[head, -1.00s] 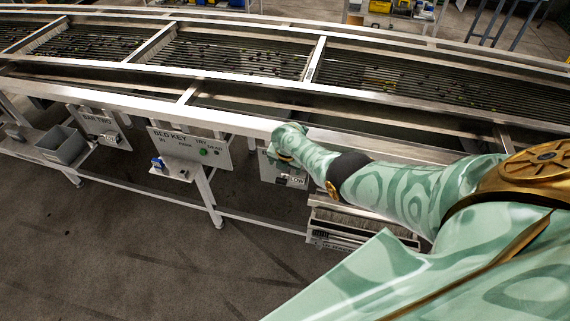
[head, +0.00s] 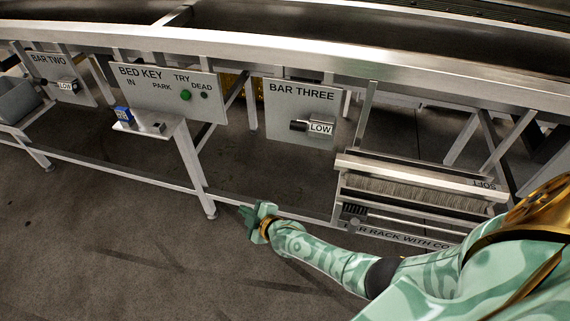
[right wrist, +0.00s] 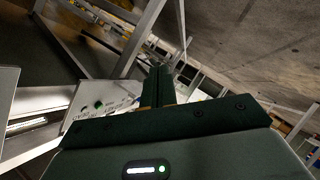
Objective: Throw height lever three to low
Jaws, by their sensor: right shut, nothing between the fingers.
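The BAR THREE panel (head: 301,111) is a grey plate hanging under the machine's front rail. Its lever (head: 300,126) has a dark grip lying sideways, with a plate reading LOW (head: 320,128) beside it on the right. My right gripper (head: 250,218) is below and left of that panel, in front of the lower frame rail, apart from the lever. In the right wrist view its fingers (right wrist: 158,85) are together with nothing between them. My left gripper is not in view.
The BED KEY panel (head: 168,91) with a green button and a small shelf holding a blue block (head: 123,113) stands to the left. The BAR TWO panel (head: 62,76) is further left. A brush rack (head: 420,190) stands at right. Open floor lies in front.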

